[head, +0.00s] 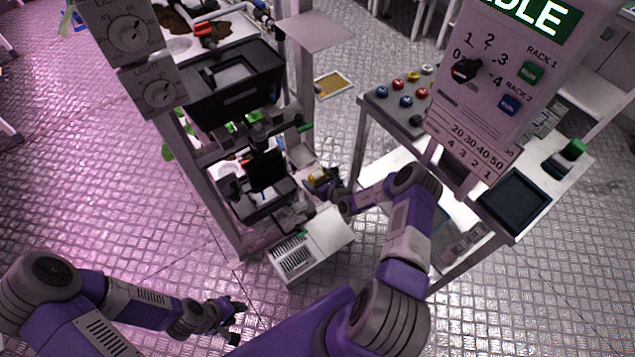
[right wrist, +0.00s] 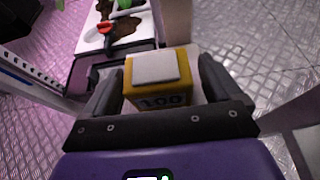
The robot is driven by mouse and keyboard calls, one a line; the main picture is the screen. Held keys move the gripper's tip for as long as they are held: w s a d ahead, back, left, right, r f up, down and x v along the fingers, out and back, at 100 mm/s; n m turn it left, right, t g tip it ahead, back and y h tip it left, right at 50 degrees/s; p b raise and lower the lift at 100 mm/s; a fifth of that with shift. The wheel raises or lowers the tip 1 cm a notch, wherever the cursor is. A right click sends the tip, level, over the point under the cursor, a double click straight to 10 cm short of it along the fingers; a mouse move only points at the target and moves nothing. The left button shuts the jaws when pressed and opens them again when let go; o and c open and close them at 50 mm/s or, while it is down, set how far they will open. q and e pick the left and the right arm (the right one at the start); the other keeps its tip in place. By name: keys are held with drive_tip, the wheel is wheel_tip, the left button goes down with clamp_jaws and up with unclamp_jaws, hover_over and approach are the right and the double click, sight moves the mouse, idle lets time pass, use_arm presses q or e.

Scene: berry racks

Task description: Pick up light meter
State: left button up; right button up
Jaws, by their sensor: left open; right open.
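The light meter (right wrist: 157,68) is a small yellow box with a pale square top and "100" on its near face. In the right wrist view it stands between the two dark fingers of my right gripper (right wrist: 160,82), with a gap visible at least on the right side. In the head view the meter (head: 316,179) is a small yellow patch beside the lower rack, partly hidden by my right gripper (head: 323,184). That gripper is open around it. My left gripper (head: 238,320) is open and empty, low over the floor at the bottom of the head view.
The rack's lower shelf holds a dark tray (head: 262,203) close to my right gripper. A white vented box (head: 312,248) sits below it. A table with colored knobs (head: 400,92) and a control panel (head: 497,75) stands to the right. Open metal floor (head: 550,285) lies at lower right.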

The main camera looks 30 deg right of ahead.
drive_tip(key=shift+c, duration=0.4)
drive_tip(key=c, duration=1.2)
drive_tip(key=shift+o, duration=0.2)
drive_tip(key=shift+r, duration=0.1)
